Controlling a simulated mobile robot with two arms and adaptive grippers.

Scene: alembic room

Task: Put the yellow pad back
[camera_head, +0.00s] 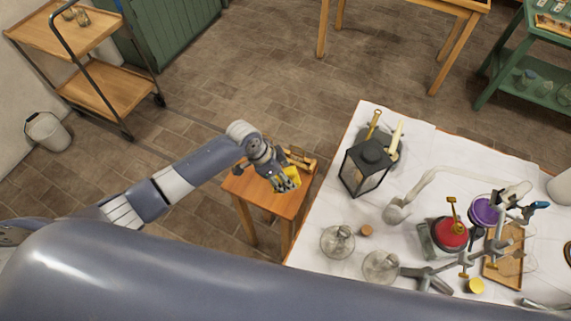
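The yellow pad (293,175) is a small yellow patch at my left gripper (283,184), over a small wooden stool (262,197). The gripper points down, and its fingers partly cover the pad. I cannot tell whether the fingers are closed on the pad or only around it, or whether the pad touches the stool. My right gripper is not in view.
A wooden piece (301,160) sits at the stool's back edge. The white-covered table (310,275) to the right holds a black lantern (367,168), glass flasks (338,242), a red vessel (449,233) and a round yellow item (475,286). A trolley (105,90) stands back left.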

